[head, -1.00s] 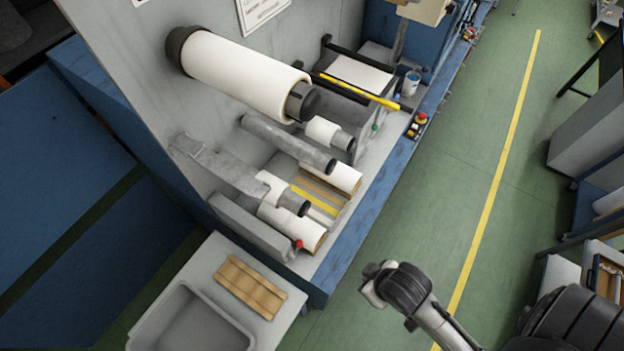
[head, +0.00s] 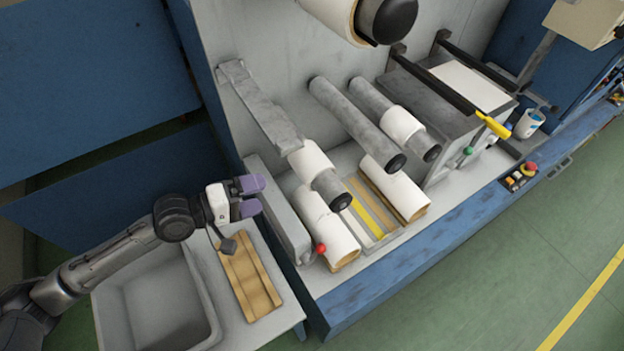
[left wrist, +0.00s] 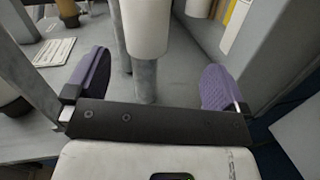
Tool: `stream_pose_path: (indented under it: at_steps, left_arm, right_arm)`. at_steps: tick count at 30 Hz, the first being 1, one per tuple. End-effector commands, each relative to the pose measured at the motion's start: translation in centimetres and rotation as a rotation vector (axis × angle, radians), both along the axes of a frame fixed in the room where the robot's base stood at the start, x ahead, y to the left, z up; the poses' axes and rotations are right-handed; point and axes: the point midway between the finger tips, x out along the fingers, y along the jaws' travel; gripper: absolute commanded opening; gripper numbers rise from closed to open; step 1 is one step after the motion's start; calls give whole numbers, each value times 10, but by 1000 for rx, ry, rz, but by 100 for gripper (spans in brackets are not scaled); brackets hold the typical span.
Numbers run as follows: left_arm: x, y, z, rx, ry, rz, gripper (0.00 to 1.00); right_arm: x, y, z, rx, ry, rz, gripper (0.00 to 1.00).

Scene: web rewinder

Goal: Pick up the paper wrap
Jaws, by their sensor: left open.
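No single object is clearly marked as the paper wrap. White paper-like rolls show in the head view: a large one (head: 335,12) at the top, sleeves on grey rollers (head: 310,162) and (head: 402,124), and two rolls lying in brown cradles (head: 325,222) and (head: 394,186). My left gripper (head: 252,196), with purple fingertips, is open and empty. In the head view it appears left of the lower rolls and above the side table. In the left wrist view, a white sleeve (left wrist: 146,28) on a grey roller lies ahead between the open fingers (left wrist: 155,88). My right gripper is out of view.
A side table with a grey basin (head: 168,305) holds an empty-looking brown grooved cradle (head: 248,280). Grey rollers (head: 350,118) stick out from the machine panel. A red knob (head: 320,249) stands near the front roll. Green floor (head: 470,300) is clear at right.

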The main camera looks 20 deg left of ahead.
Motion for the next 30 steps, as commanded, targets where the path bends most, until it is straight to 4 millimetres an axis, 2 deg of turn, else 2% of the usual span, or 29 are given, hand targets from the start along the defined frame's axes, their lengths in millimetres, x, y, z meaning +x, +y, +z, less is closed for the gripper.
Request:
stream_pose_path:
  at_steps: [1,4,7,18,30]
  left_arm:
    - [6,7,-2,-37,4,15,100]
    - [14,14,5,-104,18,37,100]
    - [23,13,10,-138,22,48,100]
    - [67,-25,4,-145,25,49,100]
    - [87,-42,0,-142,24,49,100]
  right_arm:
    - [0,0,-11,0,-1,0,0]
    - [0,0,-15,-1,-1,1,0]
    - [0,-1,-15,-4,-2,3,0]
    - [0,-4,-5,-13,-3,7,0]
    - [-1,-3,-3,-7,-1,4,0]
